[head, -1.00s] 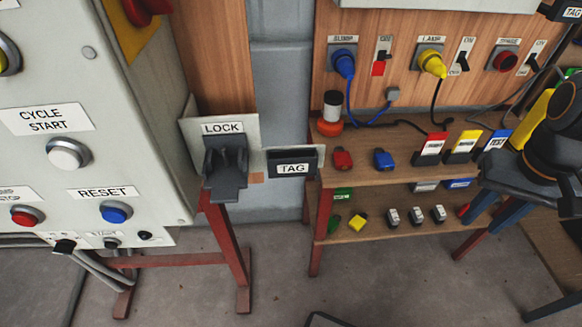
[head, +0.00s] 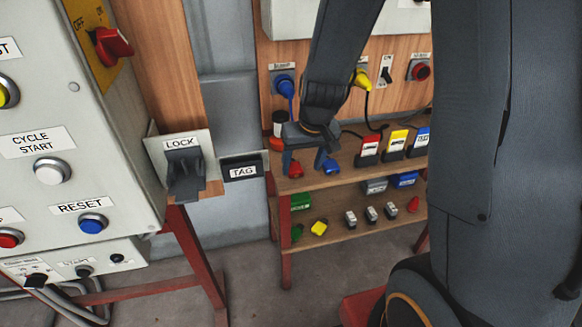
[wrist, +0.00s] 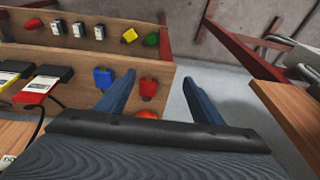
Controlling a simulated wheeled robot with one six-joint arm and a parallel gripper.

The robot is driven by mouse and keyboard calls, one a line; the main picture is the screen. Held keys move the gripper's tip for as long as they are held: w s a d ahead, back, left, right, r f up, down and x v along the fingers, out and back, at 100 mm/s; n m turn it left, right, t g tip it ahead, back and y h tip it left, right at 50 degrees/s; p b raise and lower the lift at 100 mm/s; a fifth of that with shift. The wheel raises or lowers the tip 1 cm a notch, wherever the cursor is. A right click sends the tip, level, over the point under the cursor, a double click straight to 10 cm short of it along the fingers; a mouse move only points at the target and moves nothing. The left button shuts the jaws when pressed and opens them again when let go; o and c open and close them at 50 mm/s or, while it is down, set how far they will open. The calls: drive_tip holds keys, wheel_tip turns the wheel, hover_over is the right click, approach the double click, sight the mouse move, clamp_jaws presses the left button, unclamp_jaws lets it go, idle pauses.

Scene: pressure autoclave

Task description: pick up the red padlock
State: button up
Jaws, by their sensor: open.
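The red padlock (head: 296,170) stands on the upper wooden shelf near its left end. It also shows in the wrist view (wrist: 149,87), between the fingers in the picture and closer to the left finger. My gripper (head: 304,162) is open and empty, pointing down over this part of the shelf; it also shows in the wrist view (wrist: 158,77). In the head view, one finger overlaps the padlock's left side; I cannot tell whether they touch. The blue padlock (head: 331,165) is just to the right, near the other finger, and shows in the wrist view (wrist: 103,77).
An orange-based beacon (head: 279,127) stands behind the padlocks. Red, yellow and blue tags (head: 397,143) stand to the right. The lower shelf (head: 340,232) holds several small items. The LOCK hasp (head: 186,170) and TAG holder (head: 243,171) are left of the shelf.

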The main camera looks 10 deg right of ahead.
drive_tip(key=t+p, duration=0.1)
approach(295, 169)
drive_tip(key=shift+w+a+f+t+h+b, duration=0.15)
drive_tip(key=shift+w+f+b, duration=0.1)
drive_tip(key=shift+f+b, duration=0.4)
drive_tip(key=shift+w+a+f+t+h+b, duration=0.15)
drive_tip(key=shift+w+f+b, duration=0.15)
drive_tip(key=shift+f, duration=0.65)
drive_tip(key=b+x, duration=0.4)
drive_tip(key=x, duration=0.1)
drive_tip(key=shift+s+f+b, duration=0.15)
drive_tip(key=shift+s+b, duration=0.1)
drive_tip(key=shift+b, duration=0.05)
drive_tip(key=c, duration=1.3)
drive_tip(key=shift+r+p, duration=0.3)
drive_tip(key=shift+p, duration=0.05)
